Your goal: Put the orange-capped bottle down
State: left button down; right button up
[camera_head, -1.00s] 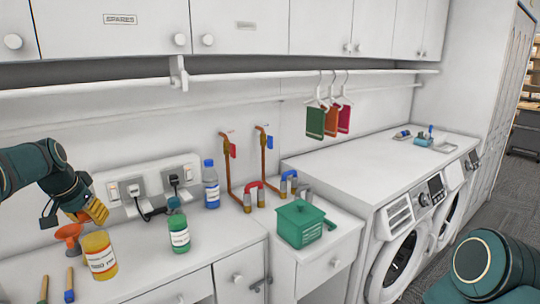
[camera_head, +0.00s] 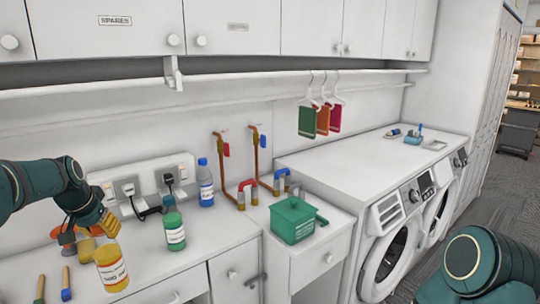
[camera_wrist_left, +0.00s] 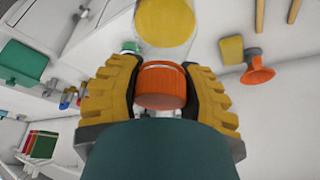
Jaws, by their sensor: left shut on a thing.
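The orange-capped bottle (camera_head: 112,272) holds yellow liquid and has a white label. It stands out over the front left of the white counter, slightly tilted in the head view. My left gripper (camera_head: 108,226) is above it, shut on its orange cap. In the left wrist view the cap (camera_wrist_left: 161,86) sits between the yellow fingers of the gripper (camera_wrist_left: 160,92), with the clear upper part and yellow liquid beyond. I cannot tell whether the bottle's base touches the counter (camera_head: 205,247). My right gripper is out of view.
Two wooden-handled tools (camera_head: 66,284) lie farther left. A green bottle (camera_head: 174,228), a blue-capped bottle (camera_head: 205,184) and outlets (camera_head: 127,190) stand right and behind. Counter between the yellow and green bottles is clear.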

pick_arm(q)
jog(key=d+f, duration=1.1)
jog(key=d, duration=0.3)
jog(key=s+d+f, duration=1.1)
jog(key=s+f, duration=0.2)
jog(key=shift+s+d+f, duration=0.35)
jog(key=shift+d, duration=0.05)
jog(key=shift+a, duration=0.1)
